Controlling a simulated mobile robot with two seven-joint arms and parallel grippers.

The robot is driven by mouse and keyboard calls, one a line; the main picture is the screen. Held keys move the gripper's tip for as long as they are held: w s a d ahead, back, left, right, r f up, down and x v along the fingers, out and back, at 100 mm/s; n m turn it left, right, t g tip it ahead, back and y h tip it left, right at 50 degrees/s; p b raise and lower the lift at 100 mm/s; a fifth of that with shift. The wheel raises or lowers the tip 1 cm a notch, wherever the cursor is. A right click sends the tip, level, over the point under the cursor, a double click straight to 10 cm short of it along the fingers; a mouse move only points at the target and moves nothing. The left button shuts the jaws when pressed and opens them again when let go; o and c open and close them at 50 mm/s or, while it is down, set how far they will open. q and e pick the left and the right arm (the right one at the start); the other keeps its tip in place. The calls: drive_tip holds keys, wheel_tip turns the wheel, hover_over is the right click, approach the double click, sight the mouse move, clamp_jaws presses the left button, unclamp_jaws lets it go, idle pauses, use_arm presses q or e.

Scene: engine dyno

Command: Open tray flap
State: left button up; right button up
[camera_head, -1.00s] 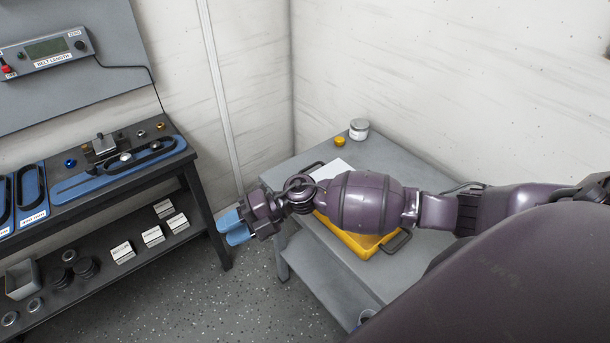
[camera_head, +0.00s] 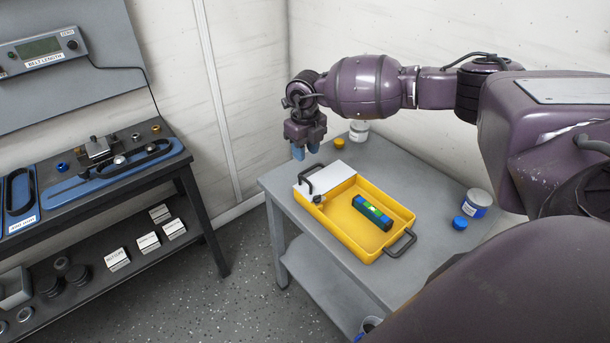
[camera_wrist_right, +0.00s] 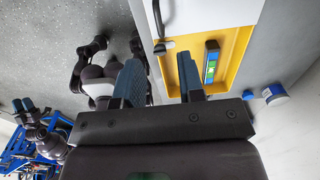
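The yellow tray (camera_head: 345,236) sits on the grey table, open at its near end. Its white flap (camera_head: 333,175) lies flat over the far end; it also shows in the right wrist view (camera_wrist_right: 205,18). A dark handle and a small dark latch-like part (camera_head: 317,198) are at the flap's left edge. My right gripper (camera_head: 306,151) hangs fingers down above the table's far left, beside the flap and apart from it. In the right wrist view its blue fingers (camera_wrist_right: 160,82) are apart with nothing between. A gripper, seemingly my left one (camera_wrist_right: 24,104), is small at that view's left edge.
A white jar and yellow cap (camera_head: 339,143) stand behind; a jar (camera_head: 477,203) and blue cap (camera_head: 459,222) stand right. A wall closes the back. A workbench (camera_head: 150,185) stands left.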

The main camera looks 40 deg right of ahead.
sight(305, 179)
wheel_tip(305, 179, down, 9)
drive_tip(key=shift+r+b, duration=0.1)
drive_tip(key=shift+b, duration=0.4)
clamp_jaws()
